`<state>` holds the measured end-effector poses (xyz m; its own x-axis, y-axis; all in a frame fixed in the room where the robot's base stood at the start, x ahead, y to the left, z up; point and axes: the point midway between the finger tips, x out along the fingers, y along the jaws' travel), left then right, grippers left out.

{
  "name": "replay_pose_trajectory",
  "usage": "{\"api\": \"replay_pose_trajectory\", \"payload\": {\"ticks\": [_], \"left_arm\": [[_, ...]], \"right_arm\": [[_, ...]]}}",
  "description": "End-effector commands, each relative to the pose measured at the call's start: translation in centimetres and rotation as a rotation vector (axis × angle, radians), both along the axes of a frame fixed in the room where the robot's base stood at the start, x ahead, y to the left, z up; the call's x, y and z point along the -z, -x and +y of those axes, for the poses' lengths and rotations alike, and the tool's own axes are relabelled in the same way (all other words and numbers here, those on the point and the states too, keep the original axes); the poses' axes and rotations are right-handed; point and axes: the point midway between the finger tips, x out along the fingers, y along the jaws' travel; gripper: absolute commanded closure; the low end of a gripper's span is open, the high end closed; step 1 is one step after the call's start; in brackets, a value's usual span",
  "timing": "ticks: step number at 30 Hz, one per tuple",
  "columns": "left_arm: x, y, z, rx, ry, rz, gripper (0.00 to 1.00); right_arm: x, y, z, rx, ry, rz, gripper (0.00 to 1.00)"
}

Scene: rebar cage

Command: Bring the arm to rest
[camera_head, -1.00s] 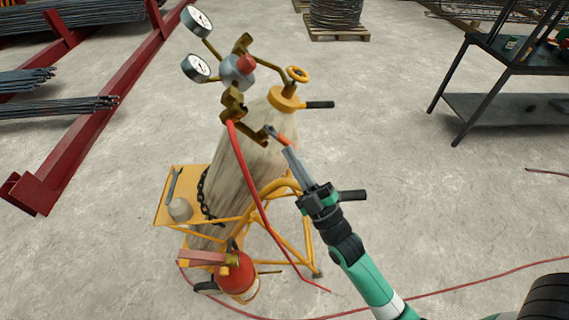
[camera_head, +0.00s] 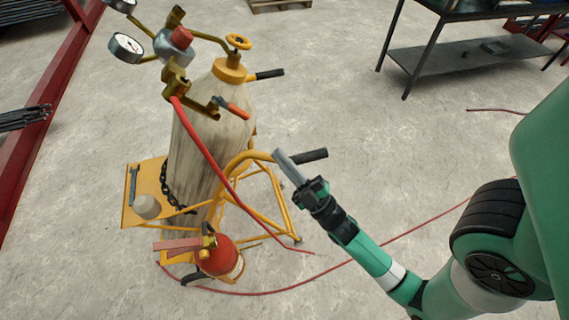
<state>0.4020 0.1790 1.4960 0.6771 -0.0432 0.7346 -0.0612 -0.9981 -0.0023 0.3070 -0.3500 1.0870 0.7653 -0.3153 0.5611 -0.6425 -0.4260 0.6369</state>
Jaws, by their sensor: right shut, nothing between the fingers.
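My right gripper (camera_head: 281,160) is shut and empty. It is in the air to the right of the gas cylinder (camera_head: 200,155), in front of the cart's black handle (camera_head: 312,155) in the picture. My right arm (camera_head: 372,262) comes in from the lower right. A small orange-handled lever (camera_head: 232,108) is at the brass fitting beside the cylinder's upper part, apart from the gripper. My left gripper is not in view.
The yellow cart (camera_head: 130,205) carries the cylinder, a wrench (camera_head: 134,185) and a fire extinguisher (camera_head: 220,258). Gauges (camera_head: 127,47) stick out at the upper left. A red hose (camera_head: 215,165) runs down to the floor. A dark metal table (camera_head: 455,65) stands at the upper right.

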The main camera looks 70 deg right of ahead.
Motion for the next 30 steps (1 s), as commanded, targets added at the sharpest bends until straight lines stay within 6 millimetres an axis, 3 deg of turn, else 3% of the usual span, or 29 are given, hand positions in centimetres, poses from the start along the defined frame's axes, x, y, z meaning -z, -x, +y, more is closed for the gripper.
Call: {"api": "replay_pose_trajectory", "payload": {"ticks": [3, 17, 20, 23, 26, 27, 30], "left_arm": [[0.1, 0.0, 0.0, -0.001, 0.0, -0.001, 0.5], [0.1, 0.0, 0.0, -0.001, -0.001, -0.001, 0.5], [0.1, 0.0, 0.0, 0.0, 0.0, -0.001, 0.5], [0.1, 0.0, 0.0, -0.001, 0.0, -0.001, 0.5], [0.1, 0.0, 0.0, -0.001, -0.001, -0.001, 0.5], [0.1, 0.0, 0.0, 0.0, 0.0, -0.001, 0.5], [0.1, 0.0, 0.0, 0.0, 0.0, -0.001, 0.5]], "right_arm": [[0.8, 0.7, -0.2, 0.0, -0.001, 0.001, 1.0], [0.8, 0.7, 0.1, -0.012, 0.001, -0.002, 1.0], [-0.9, -0.8, 1.2, -0.062, 0.028, -0.047, 1.0], [-6.0, -3.4, 3.0, -0.141, 0.093, -0.172, 1.0], [-13.8, -5.3, 5.8, -0.233, 0.156, -0.362, 1.0], [-17.3, -5.8, 7.0, -0.273, 0.161, -0.436, 1.0], [-25.6, -6.4, 9.8, -0.388, 0.117, -0.584, 1.0]]}}
